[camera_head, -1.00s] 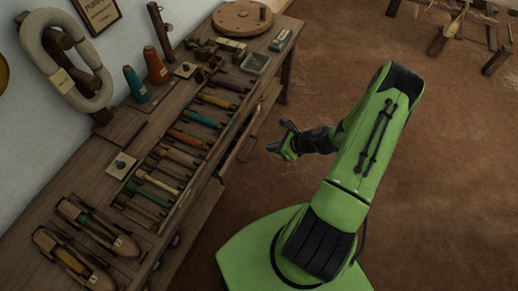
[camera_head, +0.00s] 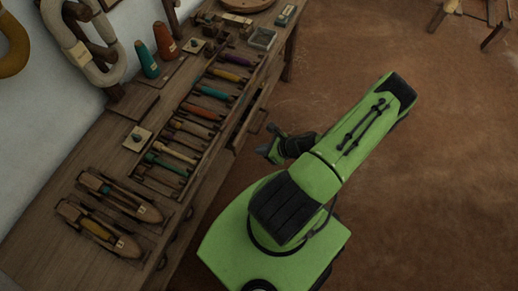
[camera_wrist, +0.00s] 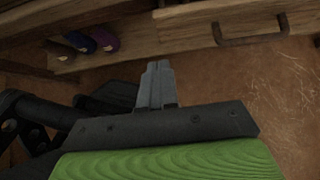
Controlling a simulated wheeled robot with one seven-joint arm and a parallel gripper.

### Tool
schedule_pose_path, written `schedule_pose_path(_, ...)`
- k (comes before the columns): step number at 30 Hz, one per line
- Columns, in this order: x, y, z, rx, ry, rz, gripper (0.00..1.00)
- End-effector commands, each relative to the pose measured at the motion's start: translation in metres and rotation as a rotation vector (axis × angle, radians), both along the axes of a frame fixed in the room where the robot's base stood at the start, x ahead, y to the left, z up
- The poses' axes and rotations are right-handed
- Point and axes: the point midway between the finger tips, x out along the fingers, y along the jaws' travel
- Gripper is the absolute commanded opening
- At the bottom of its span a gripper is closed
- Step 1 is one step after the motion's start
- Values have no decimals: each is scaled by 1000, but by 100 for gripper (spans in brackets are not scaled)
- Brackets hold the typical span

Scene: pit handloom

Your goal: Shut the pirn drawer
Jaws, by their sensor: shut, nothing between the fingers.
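A wooden drawer (camera_head: 256,121) stands partly out from the bench's front edge in the head view, under the row of coloured pirns. Its front with a dark bar handle (camera_wrist: 250,30) shows at the top of the wrist view. My gripper (camera_head: 271,131) is just right of the drawer, on the open floor side, apart from it in the picture. In the wrist view my gripper (camera_wrist: 158,68) has its two fingers together with nothing between them, below and left of the handle. The drawer's inside is mostly hidden.
The bench (camera_head: 55,185) bears several pirns in a rack (camera_head: 195,113), two shuttles (camera_head: 98,228) and upright cones (camera_head: 165,40).

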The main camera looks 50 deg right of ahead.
Motion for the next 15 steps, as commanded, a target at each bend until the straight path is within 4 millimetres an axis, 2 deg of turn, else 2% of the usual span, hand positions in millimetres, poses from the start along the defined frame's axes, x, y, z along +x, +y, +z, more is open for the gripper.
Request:
schedule_pose_path(1,8,4,-12,1,-2,4,0)
schedule_pose_path(7,38,14,-43,2,-2,3,0)
schedule_pose_path(12,64,23,-39,-1,0,4,0)
schedule_pose_path(15,71,25,-38,-1,0,0,0)
